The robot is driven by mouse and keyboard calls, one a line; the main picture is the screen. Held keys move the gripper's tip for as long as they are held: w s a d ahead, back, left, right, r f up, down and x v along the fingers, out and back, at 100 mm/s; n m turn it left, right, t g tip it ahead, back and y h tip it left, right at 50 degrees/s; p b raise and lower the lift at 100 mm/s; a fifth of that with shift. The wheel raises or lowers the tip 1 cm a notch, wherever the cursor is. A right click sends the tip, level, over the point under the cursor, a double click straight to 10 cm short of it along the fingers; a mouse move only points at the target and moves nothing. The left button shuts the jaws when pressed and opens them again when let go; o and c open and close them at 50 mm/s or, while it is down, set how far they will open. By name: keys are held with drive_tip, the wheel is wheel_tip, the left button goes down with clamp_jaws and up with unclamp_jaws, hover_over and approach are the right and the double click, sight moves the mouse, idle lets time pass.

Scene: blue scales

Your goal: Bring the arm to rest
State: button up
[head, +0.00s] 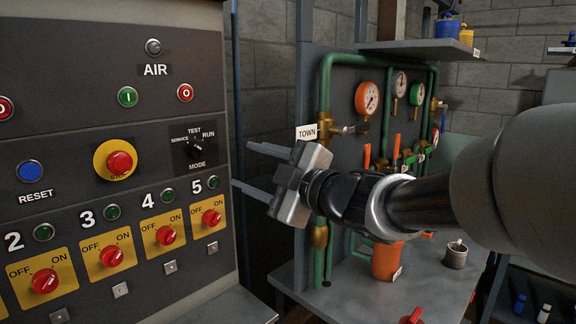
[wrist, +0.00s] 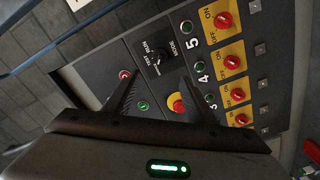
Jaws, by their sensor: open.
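My gripper (head: 241,164) is open and empty in the middle of the head view, its two fingers pointing left toward the control panel. My black and grey arm reaches in from the right edge. In the wrist view, the open fingers (wrist: 160,80) appear in front of the control panel (wrist: 150,95), with nothing between them. The control panel also fills the left of the head view (head: 75,145). The fingers look apart from it, but the exact gap cannot be told.
Right of the gripper stands a green pipe rack (head: 326,95) with gauges and valves, above a grey bench (head: 350,290). An orange container (head: 386,262) and a small grey cup (head: 456,255) are on the bench. A shelf (head: 420,48) holds a blue container (head: 447,28).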

drive_tip(key=shift+s+d, duration=0.15)
drive_tip(key=shift+d, duration=0.05)
drive_tip(key=s+d+f+m+t+h, duration=0.1)
drive_tip(key=d+f+m+h, duration=0.1)
drive_tip(key=d+m+h, duration=0.65)
drive_tip(key=s+d+f+m+t+h, duration=0.15)
drive_tip(key=d+m+h, duration=0.3)
drive_tip(key=d, duration=0.75)
drive_tip(key=s+d+f+m+g+h, duration=0.15)
drive_tip(key=s+f+m+g, duration=0.25)
drive_tip(key=s+f, duration=0.4)
drive_tip(key=s+d+f+m+g, duration=0.35)
drive_tip(key=s+f, duration=0.25)
drive_tip(key=s, duration=0.4)
wheel_tip(320, 180, up, 17)
drive_tip(key=s+a+g+p, duration=0.1)
drive_tip(key=s+p, duration=0.1)
drive_tip(key=p, duration=1.6)
drive_tip(key=shift+a+m+y, duration=0.35)
drive_tip(key=shift+m, duration=0.1)
